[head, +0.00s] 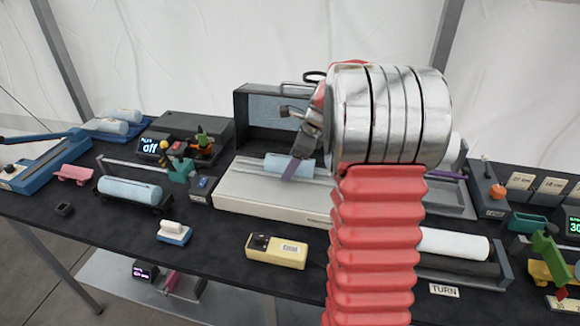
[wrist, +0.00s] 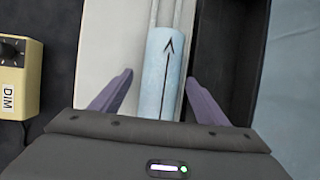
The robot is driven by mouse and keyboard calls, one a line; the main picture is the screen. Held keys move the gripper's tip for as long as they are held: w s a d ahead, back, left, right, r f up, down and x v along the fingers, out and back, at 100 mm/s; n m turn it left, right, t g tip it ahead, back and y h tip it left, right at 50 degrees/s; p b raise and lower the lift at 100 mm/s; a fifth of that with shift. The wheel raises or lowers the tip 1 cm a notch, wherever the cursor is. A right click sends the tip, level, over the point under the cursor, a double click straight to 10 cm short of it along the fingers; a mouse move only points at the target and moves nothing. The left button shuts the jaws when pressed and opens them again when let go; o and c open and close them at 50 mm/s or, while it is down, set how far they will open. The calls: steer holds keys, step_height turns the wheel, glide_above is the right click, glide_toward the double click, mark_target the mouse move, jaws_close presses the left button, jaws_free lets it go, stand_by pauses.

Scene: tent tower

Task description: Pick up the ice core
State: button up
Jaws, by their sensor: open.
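The ice core is a pale blue cylinder (wrist: 164,70) with a black arrow along it. It lies in a grooved channel of a white tray device (wrist: 105,50). In the head view the ice core (head: 276,161) shows partly, behind my gripper. My gripper (wrist: 159,76) is open, with one purple finger on each side of the core, and gaps show between the fingers and the core. In the head view a purple finger of my gripper (head: 291,168) shows beside the core; the wrist hides much of the device. The near end of the core is hidden by the gripper body in the wrist view.
Another pale blue cylinder (head: 128,190) rests in a dark cradle at the left. More lie on a blue tray (head: 92,128) at the back left. A cream box (head: 277,250) with a knob sits in front of the tray device. A white roll (head: 453,243) lies at the right.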

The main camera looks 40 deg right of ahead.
steer(key=shift+c, duration=0.4)
steer(key=shift+r, duration=0.1)
steer(key=c, duration=1.4)
